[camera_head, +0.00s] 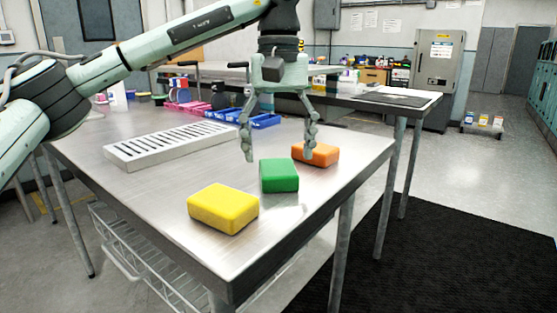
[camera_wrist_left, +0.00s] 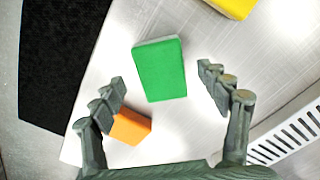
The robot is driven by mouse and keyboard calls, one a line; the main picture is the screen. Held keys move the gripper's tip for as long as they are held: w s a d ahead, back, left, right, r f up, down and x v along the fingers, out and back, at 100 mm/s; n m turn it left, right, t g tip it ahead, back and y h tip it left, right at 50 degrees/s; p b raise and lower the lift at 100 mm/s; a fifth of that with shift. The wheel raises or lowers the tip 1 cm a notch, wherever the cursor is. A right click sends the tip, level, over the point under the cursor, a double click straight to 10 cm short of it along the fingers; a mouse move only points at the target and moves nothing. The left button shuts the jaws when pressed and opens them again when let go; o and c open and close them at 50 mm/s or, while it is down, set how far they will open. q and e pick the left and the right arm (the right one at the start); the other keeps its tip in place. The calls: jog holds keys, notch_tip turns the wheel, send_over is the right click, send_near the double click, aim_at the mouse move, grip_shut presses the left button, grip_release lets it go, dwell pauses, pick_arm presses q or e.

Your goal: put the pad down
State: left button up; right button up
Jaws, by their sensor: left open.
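Three block-shaped pads lie on the metal table (camera_head: 165,190). The green pad (camera_head: 279,176) is in the middle, the yellow pad (camera_head: 223,208) is nearer the front left, and the orange pad (camera_head: 318,154) is behind to the right. My left gripper (camera_head: 280,148) points down, open and empty, above the table near the green and orange pads. In the left wrist view the green pad (camera_wrist_left: 160,69) shows between and beyond the fingertips. The orange pad (camera_wrist_left: 130,127) is partly hidden by the left finger and gripper body. My right gripper does not show.
A white slotted rack (camera_head: 170,145) stands on the table to the left. Blue bins (camera_head: 252,121) and pink items (camera_head: 190,108) are at the back. A second table (camera_head: 400,98) adjoins behind. The front left of the tabletop is clear.

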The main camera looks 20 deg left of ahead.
aim_at(279, 169)
pick_arm(q)
notch_tip(279, 169, up, 4)
jog(key=shift+r+p, duration=0.25)
jog(key=shift+p, duration=0.05)
notch_tip(279, 169, up, 5)
jog(key=shift+f+p, duration=0.1)
jog(key=shift+p, duration=0.55)
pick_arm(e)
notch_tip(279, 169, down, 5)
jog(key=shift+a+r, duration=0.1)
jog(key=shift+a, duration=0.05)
